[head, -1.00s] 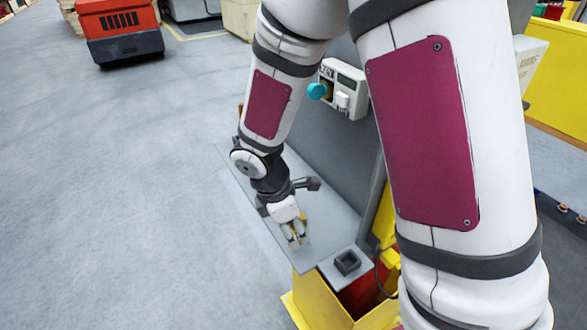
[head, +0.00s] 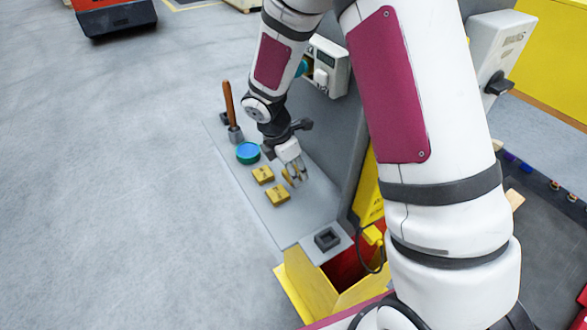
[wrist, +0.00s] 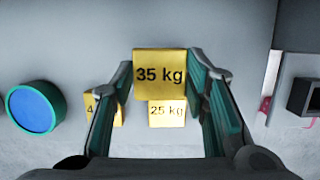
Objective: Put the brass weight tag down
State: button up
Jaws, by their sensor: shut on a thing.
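My gripper (head: 293,176) is shut on a brass-yellow tag marked "35 kg" (wrist: 160,75), which sits between the two fingers in the wrist view. In the head view the held tag (head: 288,174) is partly hidden by the fingers. A second tag, marked "25 kg" (wrist: 167,113), lies just below the held one in the wrist view, partly overlapped by it. A third tag (wrist: 103,109) is mostly hidden behind the left finger. In the head view two tags (head: 263,174) (head: 278,194) lie on the grey shelf left of my gripper. I cannot tell whether the held tag touches the shelf.
A blue disc with a green rim (head: 248,152) and a brown-handled lever (head: 229,105) stand farther back on the shelf (head: 283,228). A dark square socket (head: 327,239) is at the near end, above an open yellow bin (head: 305,285). A grey wall rises to the right.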

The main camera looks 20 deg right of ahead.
jog(key=shift+w+d+f, duration=0.1)
jog(key=shift+w+d, duration=0.15)
jog(key=shift+w, duration=0.4)
jog(key=shift+w+d, duration=0.25)
jog(key=shift+w, duration=0.35)
jog(key=shift+w+a+p+x, duration=0.15)
jog(key=shift+p+x, duration=0.15)
jog(key=shift+x, duration=0.6)
jog(key=shift+w+a+p+x, duration=0.1)
jog(key=shift+a+p+x, duration=0.15)
jog(key=shift+x, duration=0.65)
jog(key=shift+f, duration=0.15)
jog(key=o, duration=1.2)
